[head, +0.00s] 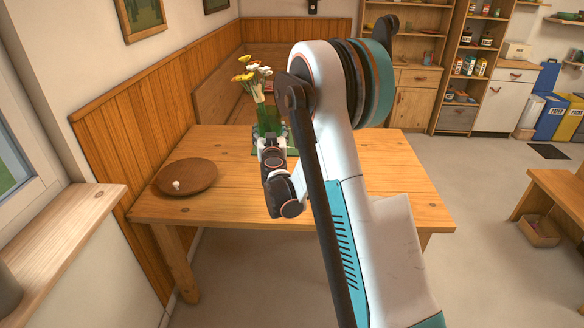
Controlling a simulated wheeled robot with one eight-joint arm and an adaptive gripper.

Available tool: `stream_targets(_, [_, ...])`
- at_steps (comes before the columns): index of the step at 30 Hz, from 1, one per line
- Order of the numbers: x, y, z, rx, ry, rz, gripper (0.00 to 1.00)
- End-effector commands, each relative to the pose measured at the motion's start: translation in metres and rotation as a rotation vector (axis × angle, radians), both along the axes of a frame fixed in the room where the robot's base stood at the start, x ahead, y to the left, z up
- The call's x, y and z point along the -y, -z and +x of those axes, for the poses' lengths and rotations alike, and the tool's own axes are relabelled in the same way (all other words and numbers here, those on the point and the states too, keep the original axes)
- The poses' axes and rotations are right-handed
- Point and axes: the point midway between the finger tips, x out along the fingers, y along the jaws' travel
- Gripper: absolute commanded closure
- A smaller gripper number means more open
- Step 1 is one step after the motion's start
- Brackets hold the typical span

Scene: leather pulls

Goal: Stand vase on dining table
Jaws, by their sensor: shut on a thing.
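A green vase (267,122) holds white, yellow and orange flowers (252,76). It appears upright over the far part of the wooden dining table (390,178). My gripper (271,141) is at the near side of the vase and is shut on it. The gripper and wrist hide the lower part of the vase. I cannot tell whether its base touches the table. A flat green patch beside the gripper is mostly hidden, and I cannot tell what it is.
A round brown wooden plate (187,177) with a small white item lies at the table's left. The right side of the tabletop is bare. A windowsill (75,225) juts in at the left.

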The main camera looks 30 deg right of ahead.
Motion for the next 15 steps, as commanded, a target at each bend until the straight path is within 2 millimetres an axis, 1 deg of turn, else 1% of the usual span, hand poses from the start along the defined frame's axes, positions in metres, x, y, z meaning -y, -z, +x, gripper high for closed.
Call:
stream_targets(1, [0.007,0.002,0.001,0.001,0.012,-0.002,0.7])
stream_targets(3, [0.013,0.004,0.002,0.004,0.024,-0.002,0.7])
stream_targets(5, [0.016,0.009,0.002,0.005,0.029,-0.001,0.7])
stream_targets(7, [0.017,0.019,0.003,0.005,0.031,-0.001,0.7])
stream_targets(15, [0.016,0.082,0.003,0.005,0.03,-0.001,0.7])
